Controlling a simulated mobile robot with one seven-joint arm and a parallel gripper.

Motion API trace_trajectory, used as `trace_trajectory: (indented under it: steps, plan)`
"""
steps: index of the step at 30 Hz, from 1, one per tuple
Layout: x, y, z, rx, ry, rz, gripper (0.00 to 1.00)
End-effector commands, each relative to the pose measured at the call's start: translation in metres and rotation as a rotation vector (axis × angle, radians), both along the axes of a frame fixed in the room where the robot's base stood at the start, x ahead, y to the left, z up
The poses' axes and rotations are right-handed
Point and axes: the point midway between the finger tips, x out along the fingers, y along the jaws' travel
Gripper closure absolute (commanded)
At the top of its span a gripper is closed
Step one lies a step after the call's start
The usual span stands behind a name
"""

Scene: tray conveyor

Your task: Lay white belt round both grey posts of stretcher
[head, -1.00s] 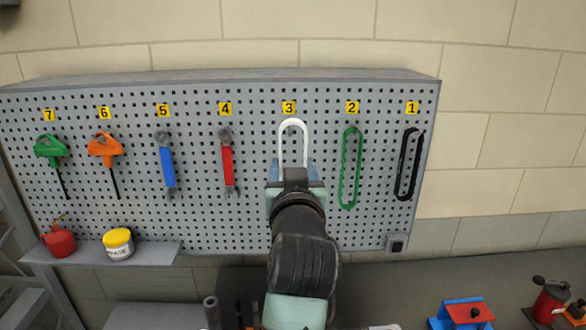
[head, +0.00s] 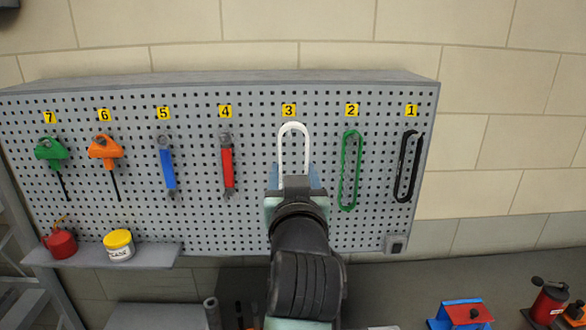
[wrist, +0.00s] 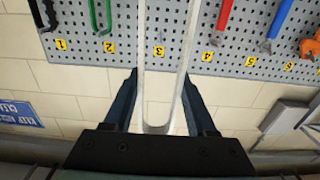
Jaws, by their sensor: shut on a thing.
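The white belt (head: 294,126) is an upright loop in front of the pegboard, under label 3 in the head view. My gripper (head: 295,177) is shut on the belt, with its blue fingers on either side of the loop. In the wrist view, the belt (wrist: 157,128) runs as two strands between the fingers of my gripper (wrist: 160,78), and its rounded end lies near the palm. The stretcher cannot be made out for certain. A grey upright cylinder (head: 211,311) shows at the bottom edge, but I cannot tell whether it is one of the posts.
The pegboard (head: 100,200) holds a green belt (head: 346,195), a black belt (head: 401,180) and several tools. A shelf (head: 155,255) carries a red oil can (head: 60,243) and a yellow-lidded tub (head: 119,250). A blue and red device (head: 462,313) stands lower right.

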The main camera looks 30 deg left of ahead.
Motion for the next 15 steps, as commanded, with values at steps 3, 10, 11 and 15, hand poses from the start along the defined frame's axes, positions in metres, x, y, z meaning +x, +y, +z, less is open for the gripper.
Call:
trace_trajectory:
  steps: [3,10,11,15]
  plan:
    - [-0.006,-0.005,0.000,0.001,-0.001,0.000,0.99]
    - [-0.017,-0.013,0.000,0.001,-0.001,0.000,0.99]
    - [-0.019,-0.014,0.000,0.001,-0.001,0.000,0.99]
    - [-0.025,-0.019,0.000,0.000,0.000,-0.001,0.99]
